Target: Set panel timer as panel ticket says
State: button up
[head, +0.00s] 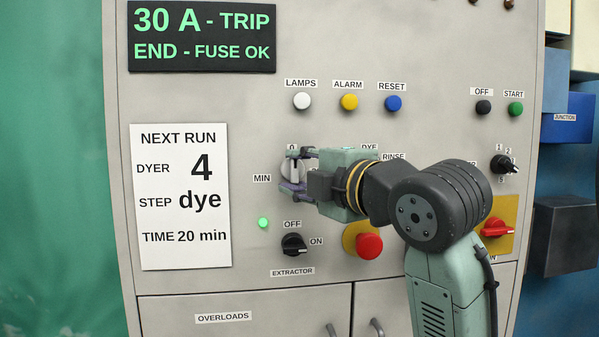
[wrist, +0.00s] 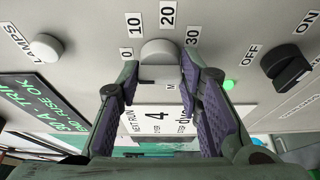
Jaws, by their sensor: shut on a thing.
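The panel ticket (head: 181,220) on the left of the panel reads NEXT RUN, DYER 4, STEP dye, TIME 20 min. The timer knob (head: 290,171) is pale grey and stands beside the MIN label. In the wrist view the timer knob (wrist: 160,52) has marks 0, 10, 20 and 30 around it. My gripper (head: 297,170) is shut on the timer knob, with one finger on each side in the wrist view (wrist: 158,75). The direction of the knob's pointer is not clear in either view, and the gripper hides part of its dial in the head view.
Below the timer are a black extractor switch (head: 294,245) and a red button (head: 368,245). Lamps, alarm and reset buttons (head: 349,102) sit above. My arm hides part of the DYE and RINSE selector area. A green-lettered display (head: 203,37) is at top left.

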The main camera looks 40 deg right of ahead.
jog(key=shift+f+m+b, duration=0.1)
jog(key=shift+m+b, duration=0.2)
jog(key=shift+b, duration=0.05)
jog(key=m+b, duration=0.1)
jog(key=m+t+b, duration=0.1)
jog(key=m+b, duration=0.1)
jog(key=shift+f+m+t+h, duration=0.25)
jog(key=shift+m+t+h, duration=0.05)
jog(key=m+h+b, duration=0.1)
jog(key=m, duration=0.2)
jog(key=m+t+h+b, duration=0.1)
jog(key=m+b, duration=0.1)
jog(key=m, duration=0.1)
jog(key=shift+w+a, duration=0.1)
jog(key=shift+a, duration=0.05)
jog(key=m+h+b, duration=0.1)
jog(key=m+h, duration=0.1)
jog(key=m, duration=0.2)
jog(key=m+h, duration=0.2)
jog(key=m, duration=0.1)
jog(key=shift+a+m+b, duration=0.1)
jog(key=shift+m+b, duration=0.3)
jog(key=shift+w+m+g+h, duration=0.1)
jog(key=shift+m+g+h, duration=0.6)
jog(key=shift+m, duration=1.05)
jog(key=shift+m+g+h, duration=0.3)
jog(key=shift+m+h, duration=0.7)
jog(key=shift+m, duration=1.05)
jog(key=o, duration=1.2)
jog(key=shift+c, duration=0.2)
